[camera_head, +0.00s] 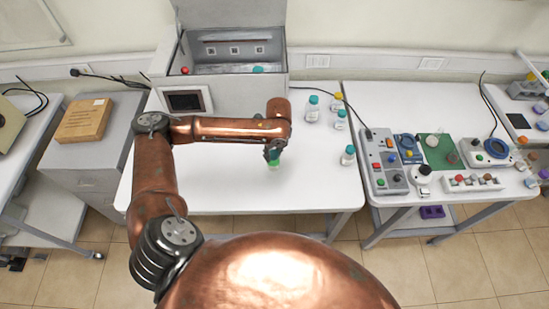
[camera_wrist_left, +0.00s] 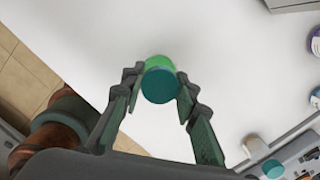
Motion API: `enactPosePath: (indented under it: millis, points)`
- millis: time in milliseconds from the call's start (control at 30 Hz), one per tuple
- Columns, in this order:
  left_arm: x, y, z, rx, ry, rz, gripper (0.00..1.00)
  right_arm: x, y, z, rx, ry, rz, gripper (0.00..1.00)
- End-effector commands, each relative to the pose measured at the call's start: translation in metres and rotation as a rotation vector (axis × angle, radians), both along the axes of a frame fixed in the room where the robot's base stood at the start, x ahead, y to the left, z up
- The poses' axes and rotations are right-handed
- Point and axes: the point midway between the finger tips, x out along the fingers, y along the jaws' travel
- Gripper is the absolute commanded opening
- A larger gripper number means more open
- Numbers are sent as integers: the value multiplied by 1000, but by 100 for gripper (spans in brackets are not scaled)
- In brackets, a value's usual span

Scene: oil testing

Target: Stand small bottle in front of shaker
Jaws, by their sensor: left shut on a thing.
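The small bottle (camera_wrist_left: 160,62) has a teal cap and a bright green body. My left gripper (camera_wrist_left: 157,88) is shut on it, with one finger on each side of the cap in the left wrist view. In the head view, the gripper (camera_head: 272,152) points down over the white table, and the bottle's green body (camera_head: 274,164) shows just under the fingers. I cannot tell whether its base touches the table. The grey machine (camera_head: 222,100) with a raised lid and a dark screen, likely the shaker, stands behind my left arm. My right gripper is not in view.
Several teal- and yellow-capped bottles (camera_head: 313,108) stand on the right of the white table (camera_head: 310,185). A side table holds a grey control box (camera_head: 386,160) and small parts. A cardboard box (camera_head: 84,120) is at the left. The table's front middle is clear.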

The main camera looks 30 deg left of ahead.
Motion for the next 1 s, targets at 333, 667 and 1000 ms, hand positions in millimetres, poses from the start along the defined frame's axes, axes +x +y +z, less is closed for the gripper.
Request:
enactPosePath:
  millis: [333,667,1000]
  points:
    - [7,-1,-31,1,2,-1,0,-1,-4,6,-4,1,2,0]
    - [8,-1,-40,1,-1,-1,0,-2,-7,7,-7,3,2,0]
    - [7,-1,-42,0,0,-1,45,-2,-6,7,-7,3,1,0]
